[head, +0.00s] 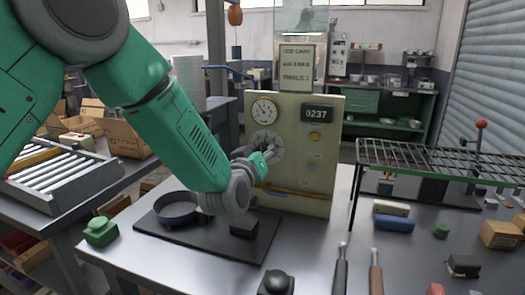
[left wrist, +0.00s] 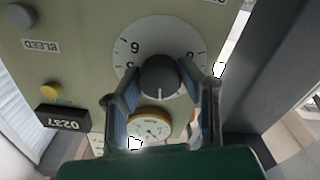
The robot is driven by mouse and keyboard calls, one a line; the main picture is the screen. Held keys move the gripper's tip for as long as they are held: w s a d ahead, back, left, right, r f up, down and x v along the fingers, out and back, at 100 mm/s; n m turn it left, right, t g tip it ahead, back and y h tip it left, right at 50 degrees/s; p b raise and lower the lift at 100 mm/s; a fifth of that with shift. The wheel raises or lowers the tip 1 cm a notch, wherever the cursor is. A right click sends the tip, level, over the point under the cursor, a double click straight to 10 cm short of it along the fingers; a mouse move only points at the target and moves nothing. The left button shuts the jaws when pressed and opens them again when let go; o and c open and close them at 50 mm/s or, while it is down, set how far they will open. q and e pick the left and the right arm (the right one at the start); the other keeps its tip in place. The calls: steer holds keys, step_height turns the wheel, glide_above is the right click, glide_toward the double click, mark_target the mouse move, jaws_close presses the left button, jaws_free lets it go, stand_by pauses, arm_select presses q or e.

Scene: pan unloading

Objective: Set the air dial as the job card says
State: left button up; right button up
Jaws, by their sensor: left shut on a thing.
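The air dial shows as a pale round scale (head: 263,141) on the beige panel (head: 325,165). In the left wrist view its dark knob (left wrist: 160,76) sits on the numbered white scale (left wrist: 174,40). My left gripper (head: 270,155) is at the dial, its two fingers (left wrist: 162,90) shut on the knob from both sides. The white mark on the knob points down in that view, toward the round gauge (left wrist: 152,128). The fingers hide parts of the scale. The job card (head: 297,64) stands above the panel; its small print is hard to read. My right gripper is out of view.
The gauge (head: 264,111) and a display reading 0237 (head: 317,114) are on the panel. A blue-grey round pan (head: 176,208) and a green block (head: 101,231) are left of the panel. A wire rack (head: 440,160) stands at right. Tool handles (head: 341,270) lie in front.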

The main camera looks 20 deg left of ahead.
arm_select(q)
steer(key=shift+s+f+m, duration=0.15)
steer(key=shift+f+m, duration=0.3)
steer(key=shift+m, duration=0.35)
steer(key=o, duration=0.9)
steer(key=shift+o, duration=1.1)
steer(key=shift+r, duration=0.15)
steer(key=shift+r, duration=0.1)
steer(key=s, duration=1.1)
steer(key=shift+s+a, duration=0.15)
steer(key=shift+s, duration=0.15)
